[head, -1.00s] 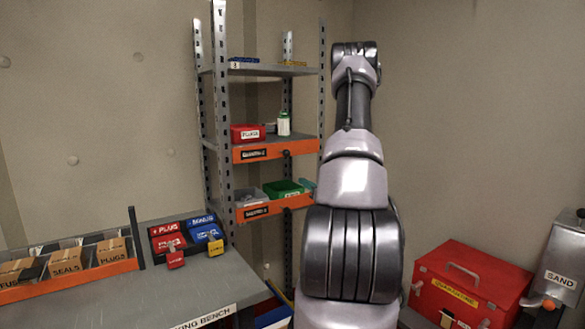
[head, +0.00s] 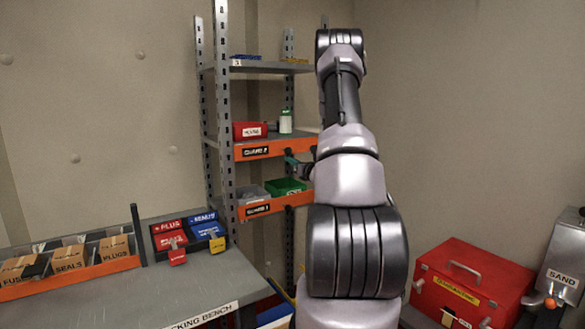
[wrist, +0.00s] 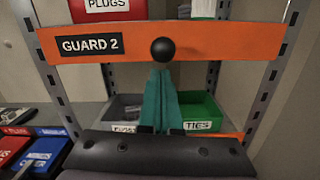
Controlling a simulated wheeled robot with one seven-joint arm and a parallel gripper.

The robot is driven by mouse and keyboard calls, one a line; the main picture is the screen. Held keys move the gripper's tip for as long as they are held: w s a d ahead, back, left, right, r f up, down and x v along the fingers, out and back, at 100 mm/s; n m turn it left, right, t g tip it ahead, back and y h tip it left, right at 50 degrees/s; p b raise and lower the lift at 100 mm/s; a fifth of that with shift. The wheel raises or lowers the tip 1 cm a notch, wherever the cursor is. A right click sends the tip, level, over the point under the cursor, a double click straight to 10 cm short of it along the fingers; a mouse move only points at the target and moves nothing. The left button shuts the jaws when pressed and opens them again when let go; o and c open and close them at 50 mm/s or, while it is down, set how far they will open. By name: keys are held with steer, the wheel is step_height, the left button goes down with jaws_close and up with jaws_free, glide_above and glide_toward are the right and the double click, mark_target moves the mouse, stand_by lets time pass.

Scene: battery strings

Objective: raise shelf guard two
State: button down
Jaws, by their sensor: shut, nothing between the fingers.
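Shelf guard two (head: 258,150) is an orange bar labelled "GUARD 2" across the front of the middle shelf. It spans most of the wrist view (wrist: 215,40), with a round black knob (wrist: 163,50) at its middle. My gripper (wrist: 161,72) has teal fingers, closed together and empty, with their tips just below the knob. I cannot tell whether they touch the knob or the bar. In the head view the gripper (head: 291,161) shows just left of my arm, under the guard's edge. My arm hides the right end of the guard there.
A red plugs box (head: 250,131) and a white-and-green bottle (head: 285,121) stand behind the guard. Below, guard one (head: 285,203) fronts a grey bin (head: 251,194) and a green ties bin (head: 286,187). The grey bench (head: 150,297) is at left, a red toolbox (head: 468,282) at right.

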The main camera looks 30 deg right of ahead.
step_height(320, 180, up, 7)
steer(key=shift+f, duration=0.15)
stand_by(0.4)
